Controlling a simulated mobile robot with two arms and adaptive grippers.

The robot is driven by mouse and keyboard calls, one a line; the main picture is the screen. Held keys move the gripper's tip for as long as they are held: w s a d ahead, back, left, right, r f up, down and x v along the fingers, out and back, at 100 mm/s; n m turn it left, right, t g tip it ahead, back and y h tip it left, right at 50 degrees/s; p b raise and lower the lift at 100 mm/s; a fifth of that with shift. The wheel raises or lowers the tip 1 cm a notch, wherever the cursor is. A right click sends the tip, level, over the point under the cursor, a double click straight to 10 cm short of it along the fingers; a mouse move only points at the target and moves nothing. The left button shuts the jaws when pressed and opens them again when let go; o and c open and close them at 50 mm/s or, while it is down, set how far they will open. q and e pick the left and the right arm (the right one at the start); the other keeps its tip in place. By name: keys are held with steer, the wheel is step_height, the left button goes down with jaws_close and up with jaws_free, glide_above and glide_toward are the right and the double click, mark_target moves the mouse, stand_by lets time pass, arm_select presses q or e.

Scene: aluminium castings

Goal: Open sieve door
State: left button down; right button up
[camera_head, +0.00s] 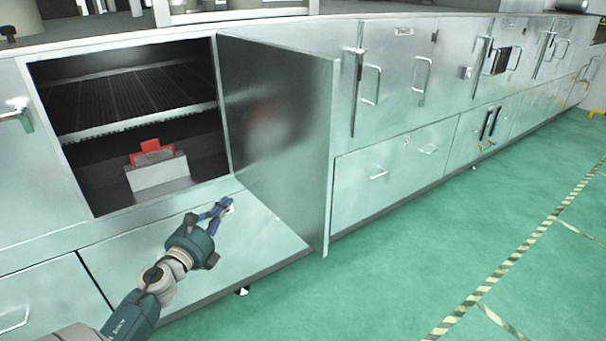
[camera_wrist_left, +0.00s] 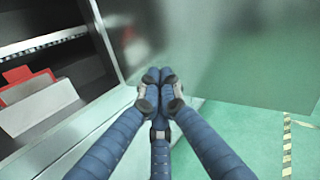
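The sieve door (camera_head: 280,130) is a flat metal panel. It stands swung open, about square to the cabinet front, hinged on the right side of a dark opening. In the left wrist view the door (camera_wrist_left: 235,55) fills the upper right. My left gripper (camera_head: 222,208) is in front of the lower cabinet front, below the opening and left of the door. Its blue fingers (camera_wrist_left: 158,80) come together at the tips with nothing visible between them. Whether the fingertips touch the door I cannot tell. My right gripper is not in view.
Inside the opening are a dark ribbed shelf (camera_head: 130,100) and a light block (camera_head: 158,175) with a red part (camera_head: 152,153). More closed cabinet doors (camera_head: 395,75) with handles run to the right. The green floor (camera_head: 430,240) at the right is clear.

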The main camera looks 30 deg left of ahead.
arm_select(q)
steer(key=s+d+r+m+h, duration=0.2)
steer(key=d+r+m+h, duration=0.2)
steer(key=d+r+m, duration=0.15)
steer(key=m+h, duration=0.5)
steer(key=h, duration=0.1)
glide_toward(314, 174)
steer(key=shift+g, duration=0.3)
steer(key=p+x, duration=0.5)
steer(key=shift+w+r, duration=0.25)
steer(key=shift+r, duration=0.15)
steer(key=shift+w+d+f+p, duration=0.1)
steer(key=shift+w+p, duration=0.1)
steer(key=shift+w, duration=0.2)
steer(key=shift+w+d+f+p, duration=0.1)
steer(key=shift+w+d+p, duration=0.05)
steer(key=shift+w, duration=0.2)
